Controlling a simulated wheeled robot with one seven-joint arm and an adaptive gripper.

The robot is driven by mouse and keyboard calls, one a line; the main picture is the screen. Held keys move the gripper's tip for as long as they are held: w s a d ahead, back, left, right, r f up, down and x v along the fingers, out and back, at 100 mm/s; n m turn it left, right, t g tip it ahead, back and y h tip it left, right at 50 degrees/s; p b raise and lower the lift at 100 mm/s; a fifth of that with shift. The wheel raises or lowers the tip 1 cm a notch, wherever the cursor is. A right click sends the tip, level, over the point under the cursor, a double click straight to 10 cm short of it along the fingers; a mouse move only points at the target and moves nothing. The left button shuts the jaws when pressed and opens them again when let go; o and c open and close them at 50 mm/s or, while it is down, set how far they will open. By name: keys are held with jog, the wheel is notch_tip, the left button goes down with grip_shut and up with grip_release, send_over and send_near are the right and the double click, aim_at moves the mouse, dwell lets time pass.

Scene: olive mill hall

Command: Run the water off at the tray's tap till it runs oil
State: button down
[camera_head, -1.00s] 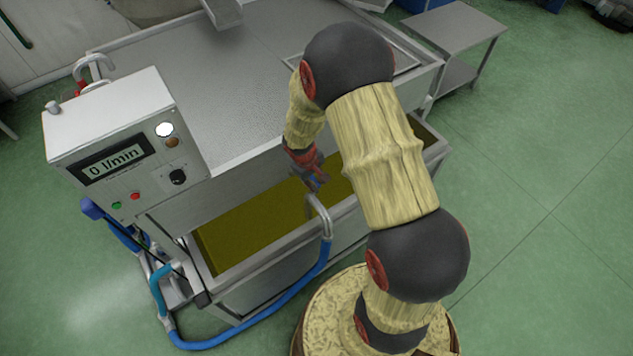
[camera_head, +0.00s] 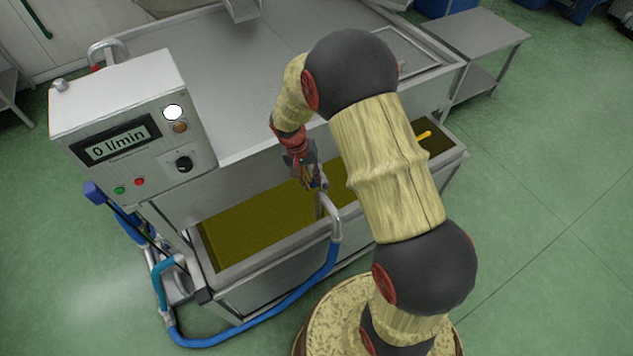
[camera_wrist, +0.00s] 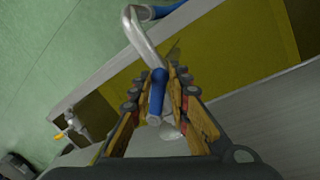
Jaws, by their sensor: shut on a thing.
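The steel tray (camera_head: 272,287) holds dark yellow-green liquid (camera_head: 250,228). A yellow lever (camera_head: 423,135) sits at the tray's right end. In the wrist view the yellow lever (camera_wrist: 60,135) is at the lower left on a metal fitting (camera_wrist: 76,124), apart from my gripper. My gripper (camera_head: 316,184) is over the tray beside the bent metal pipe (camera_head: 333,216). In the wrist view, my gripper (camera_wrist: 160,84) is shut on a blue handle (camera_wrist: 157,94) with a metal end. No stream of liquid is visible.
A blue hose (camera_head: 275,318) curves from the pipe along the tray's front to the left. A control box (camera_head: 120,120) reading 0 l/min stands at left. A steel side table (camera_head: 465,38) stands at back right. Green floor (camera_head: 550,200) is clear at right.

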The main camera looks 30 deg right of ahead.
jog(key=shift+w+a+r+m, duration=0.1)
jog(key=shift+w+a+m, duration=0.15)
jog(key=shift+w+m, duration=0.2)
dwell(0.3)
jog(key=c, duration=1.6)
grip_release()
jog(key=shift+c, duration=0.2)
jog(key=v, duration=1.2)
jog(key=shift+w, duration=0.15)
